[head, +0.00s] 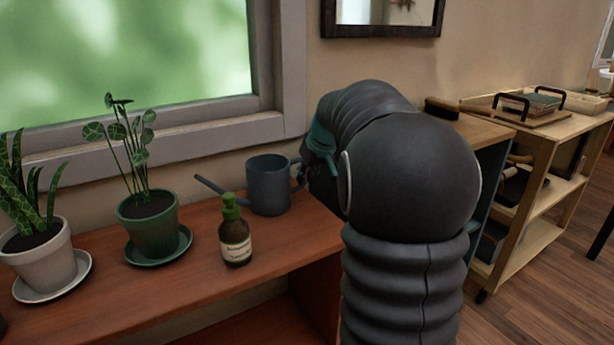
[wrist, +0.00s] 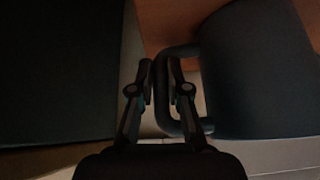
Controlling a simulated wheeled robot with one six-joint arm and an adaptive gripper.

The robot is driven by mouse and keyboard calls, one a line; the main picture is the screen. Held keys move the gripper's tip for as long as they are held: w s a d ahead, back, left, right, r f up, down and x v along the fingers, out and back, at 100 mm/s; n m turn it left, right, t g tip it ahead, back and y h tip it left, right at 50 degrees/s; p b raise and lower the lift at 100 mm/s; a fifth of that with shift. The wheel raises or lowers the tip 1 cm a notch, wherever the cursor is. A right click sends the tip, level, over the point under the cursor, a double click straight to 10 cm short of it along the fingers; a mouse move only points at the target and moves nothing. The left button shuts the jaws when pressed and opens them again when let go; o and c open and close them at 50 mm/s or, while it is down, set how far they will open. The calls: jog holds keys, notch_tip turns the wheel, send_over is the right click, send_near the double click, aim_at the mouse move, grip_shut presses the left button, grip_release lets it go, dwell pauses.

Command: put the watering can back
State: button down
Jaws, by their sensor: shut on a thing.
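The blue-grey watering can (head: 268,187) stands upright on the reddish wooden bench, below the window, with its spout pointing left. Its handle side faces right, toward my gripper (head: 301,172). My arm hides most of my gripper in the head view. In the wrist view my gripper (wrist: 160,88) has one finger on each side of the can's handle and is shut on it. The dark can body (wrist: 258,75) fills the right of that view. I cannot tell whether the can's base is fully resting on the bench.
On the bench (head: 190,285) are a brown bottle with a green pump (head: 234,235), a plant in a green pot (head: 150,225) and a plant in a pale pot (head: 42,255). A wooden shelf cart (head: 540,215) stands right of my arm. The window wall is close behind the can.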

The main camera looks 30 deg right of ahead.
jog(key=shift+r, duration=0.1)
jog(key=c, duration=1.1)
grip_release()
jog(key=shift+f, duration=0.2)
jog(key=shift+c, duration=0.2)
jog(key=shift+r, duration=0.25)
jog(key=v, duration=1.2)
jog(key=s+a+f, duration=0.4)
jog(key=s+a, duration=0.8)
jog(key=a, duration=0.2)
jog(key=s+a+f, duration=0.3)
jog(key=s+f, duration=0.2)
jog(key=s, duration=0.2)
jog(key=s+a+f, duration=0.4)
jog(key=s+f, duration=0.1)
jog(key=s, duration=0.2)
jog(key=shift+f+p, duration=0.35)
jog(key=shift+f, duration=0.05)
